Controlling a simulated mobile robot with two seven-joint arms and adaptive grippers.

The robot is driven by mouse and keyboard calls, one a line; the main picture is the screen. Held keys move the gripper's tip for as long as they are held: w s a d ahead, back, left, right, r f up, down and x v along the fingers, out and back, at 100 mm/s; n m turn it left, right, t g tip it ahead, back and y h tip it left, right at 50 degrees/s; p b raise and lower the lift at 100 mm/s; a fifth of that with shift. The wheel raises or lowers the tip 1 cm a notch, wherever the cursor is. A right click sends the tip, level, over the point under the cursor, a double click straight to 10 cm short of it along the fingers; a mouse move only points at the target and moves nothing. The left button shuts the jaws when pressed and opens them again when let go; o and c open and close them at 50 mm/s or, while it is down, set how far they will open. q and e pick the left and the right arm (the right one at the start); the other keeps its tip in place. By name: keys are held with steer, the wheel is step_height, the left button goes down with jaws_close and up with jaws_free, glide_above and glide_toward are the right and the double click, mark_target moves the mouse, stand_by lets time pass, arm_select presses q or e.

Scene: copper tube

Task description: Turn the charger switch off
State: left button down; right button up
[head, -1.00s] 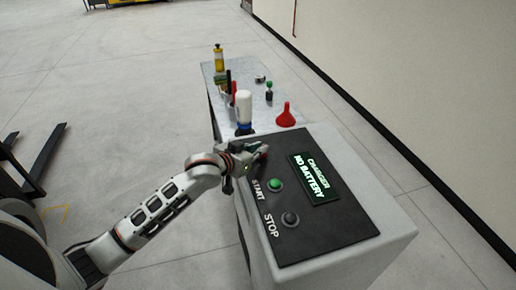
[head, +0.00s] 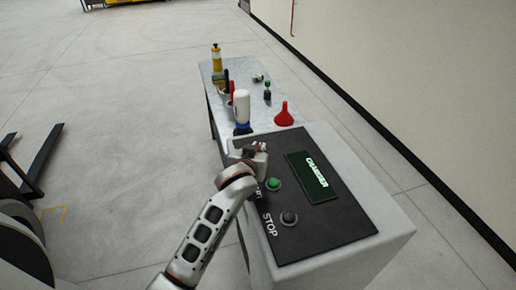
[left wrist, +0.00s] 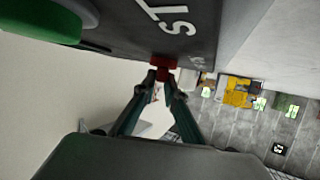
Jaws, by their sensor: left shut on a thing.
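The charger (head: 385,215) is a grey box with a black top panel, and its screen (head: 312,178) reads "CHARGER". My left gripper (head: 259,148) is over the panel's far left part, beyond the green start button (head: 273,184). In the left wrist view its two fingers (left wrist: 164,80) are shut on a small red switch (left wrist: 163,64) at the panel. The gripper hides the switch in the head view. A dark stop button (head: 289,217) sits nearer on the panel. My right gripper is not in view.
Behind the charger a metal table (head: 240,82) holds a red funnel (head: 284,115), a white bottle (head: 242,106), a yellow bottle (head: 217,58) and small items. A wall runs along the right. The floor at left is mostly clear, with dark forks (head: 40,165) at the edge.

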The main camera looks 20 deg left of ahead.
arm_select(q)
steer(key=c, duration=2.1)
jaws_free()
steer(key=v, duration=1.2)
steer(key=shift+a, duration=0.1)
